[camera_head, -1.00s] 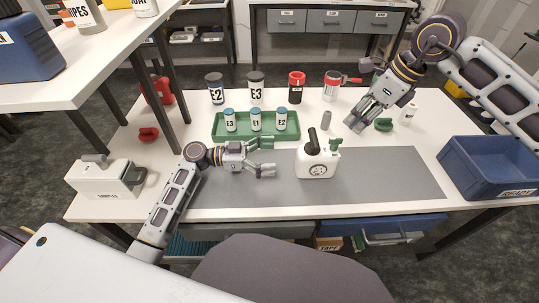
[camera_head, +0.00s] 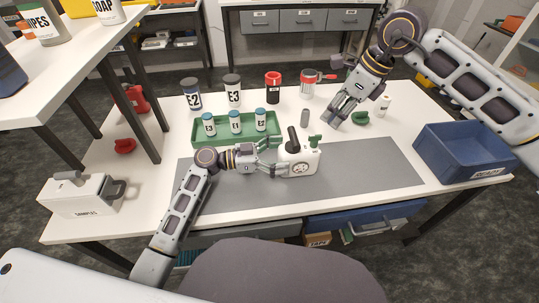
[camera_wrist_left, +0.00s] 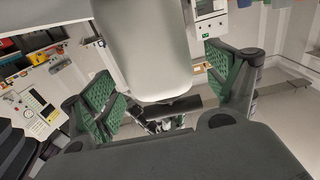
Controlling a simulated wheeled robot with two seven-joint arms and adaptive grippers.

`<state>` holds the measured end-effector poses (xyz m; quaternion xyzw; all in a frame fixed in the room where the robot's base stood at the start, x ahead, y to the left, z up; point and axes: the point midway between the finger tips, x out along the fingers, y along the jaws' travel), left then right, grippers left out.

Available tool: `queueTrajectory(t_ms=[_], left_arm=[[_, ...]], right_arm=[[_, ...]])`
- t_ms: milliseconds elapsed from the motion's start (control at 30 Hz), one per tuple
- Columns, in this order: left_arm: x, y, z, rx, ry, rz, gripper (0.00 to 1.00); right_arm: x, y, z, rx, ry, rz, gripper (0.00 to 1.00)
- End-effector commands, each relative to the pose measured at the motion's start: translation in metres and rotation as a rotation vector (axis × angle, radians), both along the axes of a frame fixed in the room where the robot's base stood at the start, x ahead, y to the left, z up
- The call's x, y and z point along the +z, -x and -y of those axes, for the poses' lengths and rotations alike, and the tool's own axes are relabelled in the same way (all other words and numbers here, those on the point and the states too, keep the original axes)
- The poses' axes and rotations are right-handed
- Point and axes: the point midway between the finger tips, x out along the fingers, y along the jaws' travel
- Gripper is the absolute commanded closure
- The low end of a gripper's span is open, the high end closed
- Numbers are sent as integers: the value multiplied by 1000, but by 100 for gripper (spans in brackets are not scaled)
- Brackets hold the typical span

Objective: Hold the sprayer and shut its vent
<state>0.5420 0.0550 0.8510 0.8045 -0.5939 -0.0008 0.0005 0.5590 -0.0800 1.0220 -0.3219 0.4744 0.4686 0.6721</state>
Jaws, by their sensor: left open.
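The sprayer (camera_head: 300,161) is a white, squat container with a black upright part and a green knob (camera_head: 314,141) on top. It stands upright on the grey mat. My left gripper (camera_head: 276,157) is open at the sprayer's left side, its fingers pointing at the body. In the left wrist view the pale sprayer body (camera_wrist_left: 150,50) shows between the green-padded fingers (camera_wrist_left: 165,95), with gaps on both sides. My right gripper (camera_head: 338,117) hangs over the table's back right, apart from the sprayer; its opening is unclear. Whether the vent is open cannot be told.
A green tray (camera_head: 205,141) with small E bottles stands behind my left gripper. A grey cylinder (camera_head: 305,117) stands behind the sprayer; a green item (camera_head: 361,118) lies by my right gripper. A blue bin (camera_head: 462,152) is at right. The mat (camera_head: 375,172) is clear to the right.

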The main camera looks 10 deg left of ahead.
Motion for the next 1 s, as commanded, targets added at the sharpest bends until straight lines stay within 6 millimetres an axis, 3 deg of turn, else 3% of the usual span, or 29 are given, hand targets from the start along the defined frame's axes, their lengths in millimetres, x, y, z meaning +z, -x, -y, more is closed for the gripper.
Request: queueTrajectory(t_ms=[400,833,1000], left_arm=[[1,-12,40,0,2,2,12],[0,-14,45,0,1,0,12],[0,-14,45,0,1,1,33]], right_arm=[[0,0,0,0,0,0,64],[0,0,0,0,0,0,64],[0,0,0,0,0,0,64]])
